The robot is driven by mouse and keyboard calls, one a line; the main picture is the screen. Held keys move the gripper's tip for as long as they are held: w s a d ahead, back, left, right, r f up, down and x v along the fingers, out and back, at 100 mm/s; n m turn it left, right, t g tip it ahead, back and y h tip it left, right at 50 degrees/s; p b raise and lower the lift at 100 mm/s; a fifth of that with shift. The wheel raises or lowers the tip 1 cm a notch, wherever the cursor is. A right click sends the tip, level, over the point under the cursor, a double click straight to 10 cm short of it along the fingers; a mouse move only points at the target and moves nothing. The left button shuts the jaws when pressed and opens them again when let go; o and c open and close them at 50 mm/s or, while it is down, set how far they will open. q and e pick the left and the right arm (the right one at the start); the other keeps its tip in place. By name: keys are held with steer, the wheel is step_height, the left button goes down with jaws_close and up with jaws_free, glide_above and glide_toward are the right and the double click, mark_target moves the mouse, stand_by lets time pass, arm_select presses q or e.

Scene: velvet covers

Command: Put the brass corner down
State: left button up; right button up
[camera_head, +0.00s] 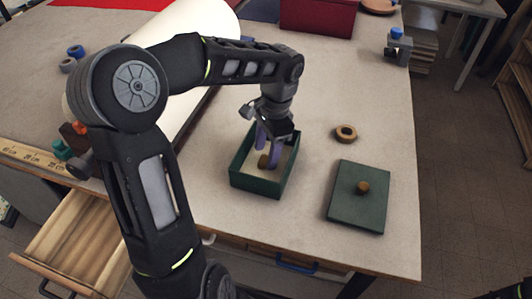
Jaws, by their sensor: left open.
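My left gripper (268,158) points down into a small green open box (253,184) on the table. Its purple-grey fingers are apart, inside the box opening. A small brass-coloured piece (263,162), seemingly the brass corner, shows at the fingertips inside the box. Its exact shape is partly hidden by the fingers, and I cannot tell whether it touches them.
A green lid (345,205) with a brass-coloured knob lies right of the box. A brown ring (346,133) lies behind the lid. A large pale roll (190,30) lies left of the box. An open wooden drawer (75,245) juts out at front left.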

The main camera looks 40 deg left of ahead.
arm_select(q)
steer(key=r, duration=0.5)
steer(key=shift+w+d, duration=0.25)
steer(key=shift+w, duration=0.1)
steer(key=r+p, duration=0.1)
steer(key=r, duration=0.1)
steer(key=r+p, duration=0.3)
steer(key=p, duration=0.1)
steer(key=shift+w+d+r, duration=0.15)
steer(key=shift+w+r, duration=0.2)
steer(key=shift+r, duration=0.05)
